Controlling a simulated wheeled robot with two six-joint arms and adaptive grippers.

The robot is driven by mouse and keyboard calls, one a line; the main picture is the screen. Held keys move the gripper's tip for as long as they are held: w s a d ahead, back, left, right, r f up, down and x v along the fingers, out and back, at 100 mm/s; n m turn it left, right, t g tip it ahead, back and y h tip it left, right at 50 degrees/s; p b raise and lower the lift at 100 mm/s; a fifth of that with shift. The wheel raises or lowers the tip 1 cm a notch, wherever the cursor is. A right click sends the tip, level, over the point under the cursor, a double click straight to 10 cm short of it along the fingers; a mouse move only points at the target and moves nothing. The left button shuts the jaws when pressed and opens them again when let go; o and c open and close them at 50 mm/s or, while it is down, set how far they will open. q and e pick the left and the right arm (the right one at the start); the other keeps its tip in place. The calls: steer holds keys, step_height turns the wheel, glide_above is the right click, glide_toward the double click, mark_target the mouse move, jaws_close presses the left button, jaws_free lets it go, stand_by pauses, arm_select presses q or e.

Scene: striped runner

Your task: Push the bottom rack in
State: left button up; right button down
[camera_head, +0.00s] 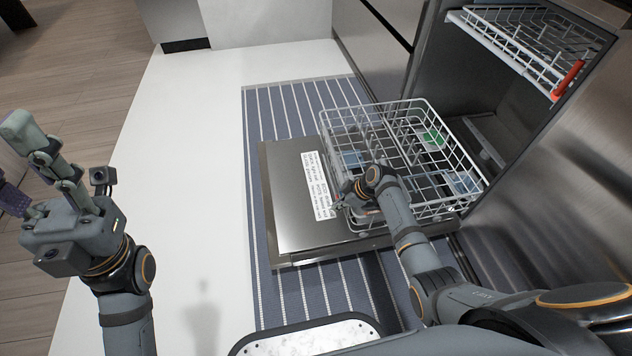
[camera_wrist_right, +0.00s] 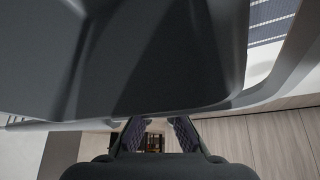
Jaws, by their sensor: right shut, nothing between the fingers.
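The bottom rack (camera_head: 400,107), a white wire basket, is pulled out of the dishwasher over its lowered steel door (camera_head: 290,190). A green item (camera_head: 432,138) and bluish items show inside it. My right gripper (camera_head: 345,200) is shut and empty at the rack's near left corner; whether it touches the wires I cannot tell. In the right wrist view its purple-padded fingers (camera_wrist_right: 158,135) show below a large dark surface, and the rack is not recognisable. My left gripper (camera_head: 22,165) is open and empty at the far left, away from the rack.
The upper rack (camera_head: 515,45) with a red item (camera_head: 567,80) sticks out of the dishwasher cavity (camera_head: 465,85). A white label (camera_head: 318,185) lies on the door. A striped runner (camera_head: 285,100) lies underneath. The pale floor to the left is clear.

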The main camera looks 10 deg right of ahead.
steer(key=shift+d, duration=2.65)
steer(key=shift+d+b, duration=0.5)
steer(key=shift+d, duration=1.85)
steer(key=shift+d+f+b, duration=0.1)
steer(key=shift+d+b, duration=0.55)
steer(key=shift+d, duration=1.9)
